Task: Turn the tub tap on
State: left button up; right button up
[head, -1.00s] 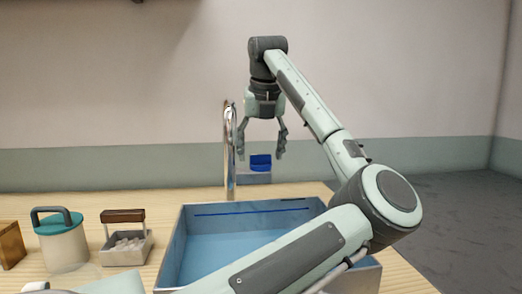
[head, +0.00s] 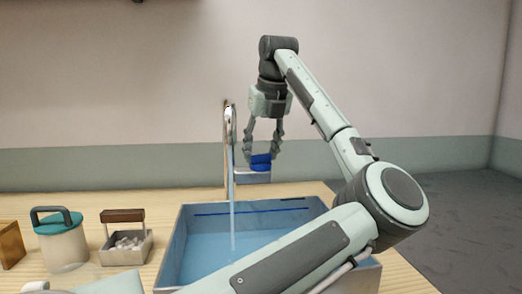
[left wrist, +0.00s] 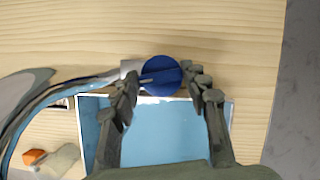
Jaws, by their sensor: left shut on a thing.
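The tub tap has a tall chrome spout (head: 228,125) behind the tub and a round blue knob (head: 261,162) on a grey base (head: 254,177) to its right. My left gripper (head: 261,151) points down and its fingers are shut on the knob from both sides. In the left wrist view the blue knob (left wrist: 162,76) sits between the fingertips. A thin stream of water (head: 232,205) falls from the spout into the grey tub (head: 174,240), which has blue water inside. My forearm hides the tub's front right part. My right gripper is not in view.
On the wooden counter (head: 160,192) left of the tub stand a small grey tray (head: 125,256) of white pieces with a brown handle, a jar with a teal lid (head: 58,223), and a brown wooden block (head: 10,244). The counter right of the knob is clear.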

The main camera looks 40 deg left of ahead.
pick_arm(q)
jog(key=shift+n+g, duration=0.4)
jog(key=shift+n, duration=0.6)
jog(key=n+g, duration=0.1)
jog(key=n, duration=0.1)
jog(key=shift+w+n+y, duration=0.15)
jog(key=shift+n+y, duration=0.15)
jog(key=n+g, duration=0.2)
jog(key=n, duration=0.3)
jog(key=shift+w, duration=0.1)
jog(key=n+g+h, duration=0.1)
jog(key=n, duration=0.2)
jog(key=shift+w+n, duration=0.1)
jog(key=shift+n, duration=0.3)
jog(key=shift+a+n+g+h, duration=0.1)
jog(key=shift+n+g+h, duration=0.25)
jog(key=shift+n, duration=0.65)
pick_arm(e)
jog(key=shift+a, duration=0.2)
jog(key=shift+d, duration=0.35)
